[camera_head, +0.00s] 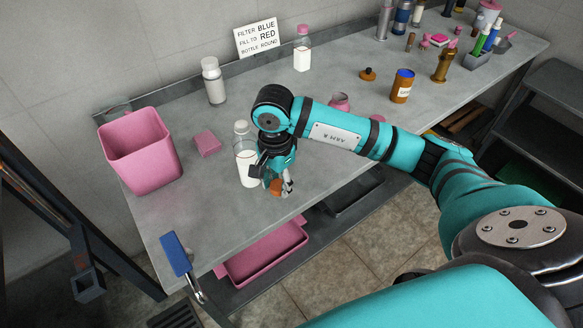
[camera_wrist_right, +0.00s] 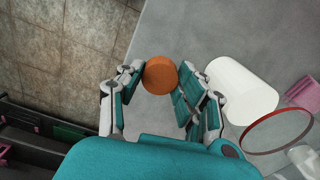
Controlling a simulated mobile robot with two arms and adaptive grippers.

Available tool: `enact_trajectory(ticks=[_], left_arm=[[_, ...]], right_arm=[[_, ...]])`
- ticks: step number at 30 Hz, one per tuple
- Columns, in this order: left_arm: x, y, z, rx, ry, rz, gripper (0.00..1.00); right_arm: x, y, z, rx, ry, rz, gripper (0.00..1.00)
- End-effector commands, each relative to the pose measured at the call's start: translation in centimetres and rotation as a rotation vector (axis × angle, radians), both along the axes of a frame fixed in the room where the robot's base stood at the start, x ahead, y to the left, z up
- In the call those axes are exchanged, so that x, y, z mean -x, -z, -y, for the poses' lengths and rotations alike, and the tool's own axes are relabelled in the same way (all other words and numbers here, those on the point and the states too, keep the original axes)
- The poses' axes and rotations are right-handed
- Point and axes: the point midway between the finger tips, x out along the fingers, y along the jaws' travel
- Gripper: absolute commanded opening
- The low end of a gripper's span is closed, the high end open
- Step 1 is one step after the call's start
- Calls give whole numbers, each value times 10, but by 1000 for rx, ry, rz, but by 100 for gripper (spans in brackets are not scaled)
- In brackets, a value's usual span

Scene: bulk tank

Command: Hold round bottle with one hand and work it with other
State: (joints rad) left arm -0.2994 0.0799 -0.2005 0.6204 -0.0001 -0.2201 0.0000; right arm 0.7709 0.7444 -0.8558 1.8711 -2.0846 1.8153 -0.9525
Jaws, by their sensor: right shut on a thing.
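My right gripper (camera_head: 284,188) is low over the table's front edge. In the right wrist view its fingers (camera_wrist_right: 160,85) are closed on a small orange-brown round object (camera_wrist_right: 159,75), which also shows in the head view (camera_head: 275,186). A clear round bottle (camera_head: 246,165) partly filled with white stands upright just left of this gripper. In the wrist view its white contents (camera_wrist_right: 240,90) and a thin red ring (camera_wrist_right: 279,130) show close beside the fingers, with a small gap I cannot judge. My left gripper is not in view.
A pink bin (camera_head: 143,155), a pink block (camera_head: 207,143) and two more bottles (camera_head: 214,82) (camera_head: 302,50) stand on the grey table (camera_head: 200,205). A sign (camera_head: 258,36) leans at the back. A blue-handled piece (camera_head: 175,254) is at the front left edge. Jars and tools crowd the far right.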

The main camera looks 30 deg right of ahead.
Motion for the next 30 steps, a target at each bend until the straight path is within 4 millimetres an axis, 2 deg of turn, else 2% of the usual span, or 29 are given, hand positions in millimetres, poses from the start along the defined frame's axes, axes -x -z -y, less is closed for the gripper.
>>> enact_trajectory(ticks=[3, 7, 21, 26, 30], left_arm=[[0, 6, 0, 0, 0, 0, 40], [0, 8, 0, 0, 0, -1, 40], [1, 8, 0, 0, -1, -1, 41], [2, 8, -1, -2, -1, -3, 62], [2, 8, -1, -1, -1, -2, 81]], right_arm=[[10, -1, -19, 0, -4, 2, 26], [17, -3, -31, 0, -2, 2, 26], [20, -4, -35, 1, 1, 0, 26], [23, -8, -35, -1, -61, 4, 26], [30, -18, -35, -2, -248, 11, 26]])
